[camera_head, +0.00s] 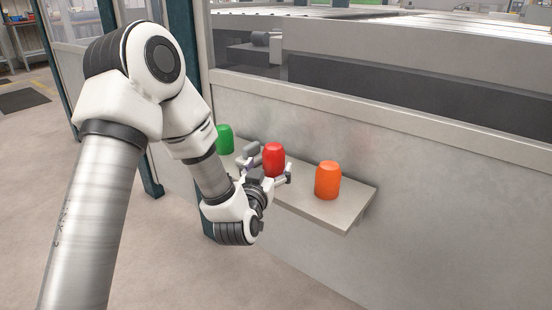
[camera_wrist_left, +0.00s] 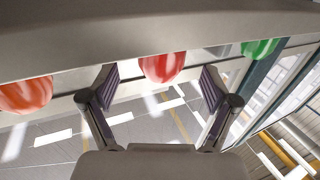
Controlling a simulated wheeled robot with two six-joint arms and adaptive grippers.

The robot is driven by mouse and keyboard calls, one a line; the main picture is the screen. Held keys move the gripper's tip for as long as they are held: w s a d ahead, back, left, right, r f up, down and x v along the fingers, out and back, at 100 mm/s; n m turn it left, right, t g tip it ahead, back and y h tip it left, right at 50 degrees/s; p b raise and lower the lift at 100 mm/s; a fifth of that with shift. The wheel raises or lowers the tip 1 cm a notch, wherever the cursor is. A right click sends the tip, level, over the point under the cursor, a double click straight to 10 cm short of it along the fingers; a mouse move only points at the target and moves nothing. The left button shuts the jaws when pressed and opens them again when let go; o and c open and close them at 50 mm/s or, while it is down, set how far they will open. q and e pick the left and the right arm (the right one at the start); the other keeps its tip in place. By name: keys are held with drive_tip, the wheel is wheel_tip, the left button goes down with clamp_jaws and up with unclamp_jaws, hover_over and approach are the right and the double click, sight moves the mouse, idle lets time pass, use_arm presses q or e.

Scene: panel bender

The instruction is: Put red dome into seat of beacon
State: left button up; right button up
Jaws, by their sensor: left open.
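The red dome (camera_head: 273,160) stands upright on a light grey shelf (camera_head: 333,212), between a green dome and an orange dome. My left gripper (camera_head: 269,166) is open, with one finger on each side of the red dome. In the left wrist view the red dome (camera_wrist_left: 162,68) shows beyond the gap between the open fingers (camera_wrist_left: 158,88). I cannot tell whether either finger touches it. No beacon or seat can be made out in either view. My right gripper is out of view.
The green dome (camera_head: 225,139) stands to the left on the shelf and the orange dome (camera_head: 328,180) to the right. A grey machine wall (camera_head: 430,190) rises right behind the shelf. Open floor (camera_head: 180,265) lies in front.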

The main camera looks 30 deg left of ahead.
sight(271, 161)
use_arm(q)
drive_tip(key=b+x, duration=0.2)
drive_tip(key=x, duration=0.3)
drive_tip(key=shift+w+a, duration=0.1)
drive_tip(key=shift+a, duration=0.05)
drive_tip(key=shift+w, duration=0.15)
drive_tip(key=c, duration=1.4)
drive_tip(key=shift+r, duration=0.1)
